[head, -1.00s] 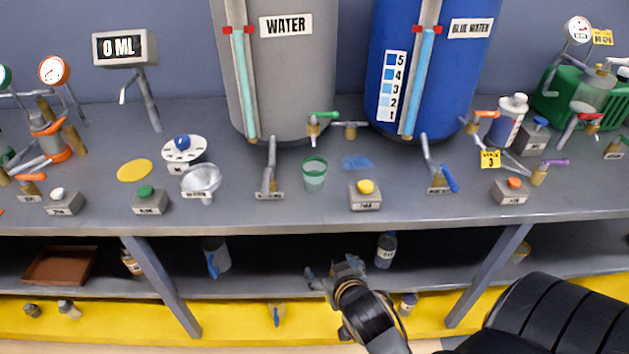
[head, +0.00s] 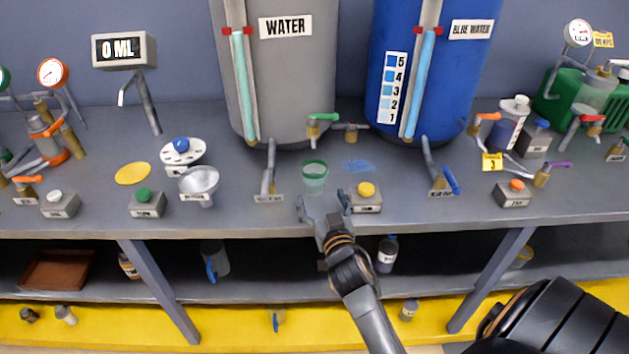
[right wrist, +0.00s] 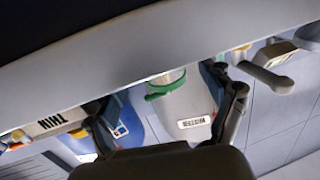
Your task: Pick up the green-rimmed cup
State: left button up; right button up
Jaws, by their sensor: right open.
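The green-rimmed cup (head: 314,178) stands upright on the grey bench, a clear cup with a green rim, in front of the grey WATER tank. My right gripper (head: 323,203) is open and empty at the bench's front edge, just in front of the cup, with the fingers spread and pointing toward it. In the right wrist view the cup's green rim (right wrist: 165,88) shows between the two open fingers (right wrist: 168,112), apart from both; part of the cup is hidden by the bench edge. My left gripper is not in view.
A yellow-button box (head: 367,197) stands close right of the cup, near my right finger. A spout lever (head: 268,178) and a funnel (head: 200,182) are to its left. A green-handled tap (head: 316,126) is behind it. The WATER tank (head: 270,80) stands at the back.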

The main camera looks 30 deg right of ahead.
aim_at(317, 188)
jog(key=b+x, duration=0.1)
jog(key=x, duration=0.5)
jog(key=shift+w+f+b, duration=0.1)
jog(key=shift+b, duration=0.25)
jog(key=shift+c, duration=0.6)
jog(key=c, duration=1.3)
